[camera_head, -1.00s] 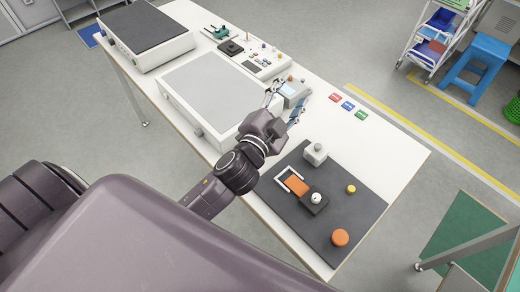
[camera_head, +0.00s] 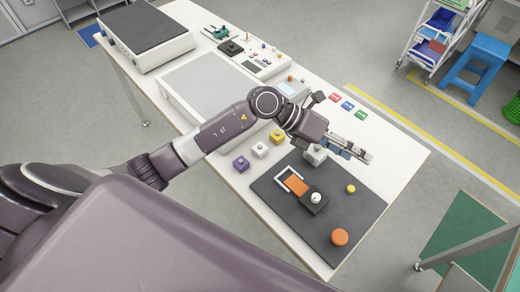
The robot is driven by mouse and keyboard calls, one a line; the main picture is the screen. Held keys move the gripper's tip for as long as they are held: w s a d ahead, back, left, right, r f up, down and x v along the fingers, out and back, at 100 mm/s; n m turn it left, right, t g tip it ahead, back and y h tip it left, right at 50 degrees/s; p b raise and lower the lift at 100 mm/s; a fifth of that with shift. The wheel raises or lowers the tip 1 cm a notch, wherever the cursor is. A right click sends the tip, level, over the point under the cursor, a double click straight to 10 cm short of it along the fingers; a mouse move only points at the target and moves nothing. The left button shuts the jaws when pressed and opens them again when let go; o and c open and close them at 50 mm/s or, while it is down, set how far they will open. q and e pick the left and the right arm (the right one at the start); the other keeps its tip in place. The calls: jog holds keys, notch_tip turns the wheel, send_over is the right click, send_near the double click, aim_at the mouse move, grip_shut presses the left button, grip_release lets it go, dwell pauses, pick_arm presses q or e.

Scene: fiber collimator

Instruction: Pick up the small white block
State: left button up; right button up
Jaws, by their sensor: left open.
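A small white block (camera_head: 260,150) with a knob on top stands on the white table between a purple block (camera_head: 240,163) and a yellow block (camera_head: 277,137). My left gripper (camera_head: 362,153) is at the far end of my arm, to the right of these blocks and apart from them. It is open, above the back edge of the dark mat. A pale grey block (camera_head: 315,156) stands on the mat just under the gripper and is partly hidden by it. Whether the gripper touches that block cannot be told. My right gripper is not in view.
The dark mat (camera_head: 278,204) holds a black fixture with an orange plate (camera_head: 296,186), a small yellow piece (camera_head: 351,188) and an orange disc (camera_head: 340,237). Red, blue and green tags (camera_head: 348,105) lie behind my gripper. The table's right corner is clear.

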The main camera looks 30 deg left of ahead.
aim_at(260, 148)
pick_arm(q)
jog(key=a+f+y, duration=0.2)
jog(key=a, duration=0.2)
jog(key=a+f+g+y, duration=0.1)
jog(key=a+f+y, duration=0.1)
jog(key=a+f, duration=0.1)
jog(key=w+a+f+m+y, duration=0.1)
jog(key=a+f+y, duration=0.1)
jog(key=a, duration=0.3)
jog(key=shift+w+a+f+g, duration=0.1)
jog(key=shift+f+g, duration=0.05)
jog(key=shift+g, duration=0.25)
jog(key=a+y, duration=0.2)
jog(key=a, duration=0.2)
jog(key=a+g+y, duration=0.1)
jog(key=a+y, duration=0.1)
jog(key=a, duration=0.3)
jog(key=a+y, duration=0.1)
jog(key=a, duration=0.3)
jog(key=shift+a+f+n+y, duration=0.2)
jog(key=shift+a+n+y, duration=0.15)
jog(key=shift+n+y, duration=0.05)
jog(key=f+p, duration=0.1)
jog(key=f, duration=0.3)
jog(key=f+p, duration=0.1)
jog(key=f, duration=0.2)
jog(key=shift+s+a+p, duration=0.1)
jog(key=shift+s+p, duration=0.2)
jog(key=shift+s, duration=0.05)
jog(key=shift+f, duration=0.35)
